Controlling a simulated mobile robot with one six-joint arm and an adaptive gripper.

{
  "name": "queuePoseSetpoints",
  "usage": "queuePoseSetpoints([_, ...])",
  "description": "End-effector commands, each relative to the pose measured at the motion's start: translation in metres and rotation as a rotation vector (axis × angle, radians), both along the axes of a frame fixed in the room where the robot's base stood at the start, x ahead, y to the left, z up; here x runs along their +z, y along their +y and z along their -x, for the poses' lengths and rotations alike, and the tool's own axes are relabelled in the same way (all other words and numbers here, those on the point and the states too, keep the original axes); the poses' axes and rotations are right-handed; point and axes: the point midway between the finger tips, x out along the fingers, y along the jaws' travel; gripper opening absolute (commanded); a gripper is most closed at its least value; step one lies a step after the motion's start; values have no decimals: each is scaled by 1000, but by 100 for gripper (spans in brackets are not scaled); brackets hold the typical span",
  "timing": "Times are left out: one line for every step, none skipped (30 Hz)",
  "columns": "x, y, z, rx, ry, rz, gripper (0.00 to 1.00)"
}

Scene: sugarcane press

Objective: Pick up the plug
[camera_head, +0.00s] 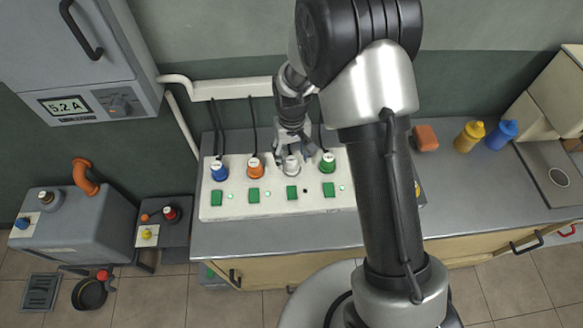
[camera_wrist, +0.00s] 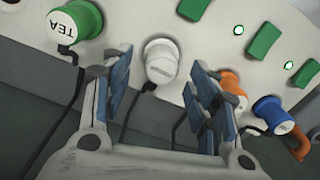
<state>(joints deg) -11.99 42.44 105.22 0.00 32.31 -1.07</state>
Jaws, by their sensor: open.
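A white plug (camera_head: 291,163) stands in the white socket strip (camera_head: 240,207), third from the left in a row of coloured plugs. It also shows in the wrist view (camera_wrist: 161,62), with a cord and small lettering I cannot read. My gripper (camera_head: 296,150) is over the strip at this plug, pointing down. In the wrist view my gripper (camera_wrist: 163,75) is open, with blue-padded fingers on either side of the white plug and gaps between. I cannot tell how far down the fingers reach. The fingers partly hide the plug in the head view.
Blue (camera_head: 219,169), orange (camera_head: 255,167) and green (camera_head: 327,163) plugs stand close by; the green one reads TEA. Green switches (camera_head: 254,196) line the strip's front. Black cords run behind. A pipe (camera_head: 225,87) crosses the wall. The counter right of my arm (camera_head: 455,195) is mostly clear.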

Motion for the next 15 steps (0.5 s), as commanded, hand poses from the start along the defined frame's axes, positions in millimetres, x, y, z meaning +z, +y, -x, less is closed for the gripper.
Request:
queuePoseSetpoints([-13, 1, 3, 1, 3, 1, 54])
queuePoseSetpoints([-18, 1, 3, 1, 4, 1, 54])
queuePoseSetpoints([-23, 1, 3, 0, 4, 1, 54])
queuePoseSetpoints([-27, 1, 2, 0, 3, 1, 54])
queuePoseSetpoints([-29, 1, 2, 0, 2, 0, 54])
queuePoseSetpoints([-31, 1, 2, 0, 1, 0, 54])
queuePoseSetpoints([-32, 1, 2, 0, 1, 0, 54])
queuePoseSetpoints([-32, 1, 2, 0, 1, 0, 54])
queuePoseSetpoints([-31, 1, 1, 0, 0, 0, 54])
queuePoseSetpoints([-31, 1, 1, 0, 0, 0, 54])
queuePoseSetpoints([-30, 1, 1, 0, 0, 0, 54])
queuePoseSetpoints([-30, 1, 1, 0, 0, 0, 54])
queuePoseSetpoints([-30, 1, 1, 0, 0, 0, 53])
queuePoseSetpoints([-30, 1, 1, 0, 0, 0, 51])
queuePoseSetpoints([-30, 1, 1, 0, 0, 0, 48])
